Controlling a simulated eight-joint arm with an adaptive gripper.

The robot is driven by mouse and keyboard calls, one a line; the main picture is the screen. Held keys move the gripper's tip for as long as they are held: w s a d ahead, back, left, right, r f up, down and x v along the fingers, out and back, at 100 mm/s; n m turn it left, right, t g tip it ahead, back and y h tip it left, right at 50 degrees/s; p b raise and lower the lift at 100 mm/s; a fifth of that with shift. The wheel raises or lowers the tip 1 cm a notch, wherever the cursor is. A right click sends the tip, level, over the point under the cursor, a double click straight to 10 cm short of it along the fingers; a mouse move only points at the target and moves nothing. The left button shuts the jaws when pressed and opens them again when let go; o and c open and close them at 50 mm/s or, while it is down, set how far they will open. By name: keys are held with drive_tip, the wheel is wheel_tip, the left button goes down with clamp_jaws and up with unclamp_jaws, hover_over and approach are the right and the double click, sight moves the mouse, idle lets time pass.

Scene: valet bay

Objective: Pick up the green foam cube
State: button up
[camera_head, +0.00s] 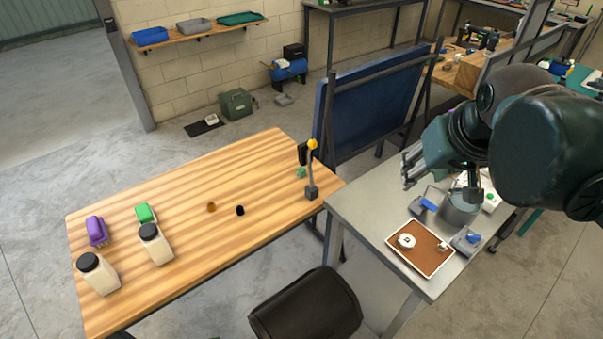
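Two green things are on the wooden table (190,185). A small green block (301,172) is near its right end, partly hidden by a grey post with an orange top (311,170). A larger green block-like thing (145,213) is at the left, behind a jar. I cannot tell for sure which is the foam cube; the small one looks more cube-like. My gripper (407,168) is above the grey metal table, right of the wooden table and apart from both green things. Its fingers point left, look spread, and hold nothing I can see.
Two black-lidded jars (155,245) (100,274) and a purple thing (96,232) stand at the wooden table's left. A brown (211,207) and a black piece (240,210) lie mid-table. The metal table holds a brown tray (422,262) and a pot (458,212). A black chair (305,305) is in front.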

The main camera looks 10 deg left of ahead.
drive_tip(key=w+a+r+n+g, duration=0.15)
drive_tip(key=w+a+r, duration=0.3)
drive_tip(key=w, duration=0.55)
drive_tip(key=n+g+p, duration=0.3)
drive_tip(key=n+g, duration=0.2)
drive_tip(key=n, duration=0.2)
hover_over(299, 168)
wheel_tip(299, 168, down, 10)
drive_tip(key=shift+m+t, duration=0.25)
wheel_tip(299, 168, down, 26)
drive_tip(key=shift+w, duration=0.15)
drive_tip(key=shift+f, duration=0.2)
drive_tip(key=shift+f+b, duration=0.5)
drive_tip(key=shift+f, duration=0.8)
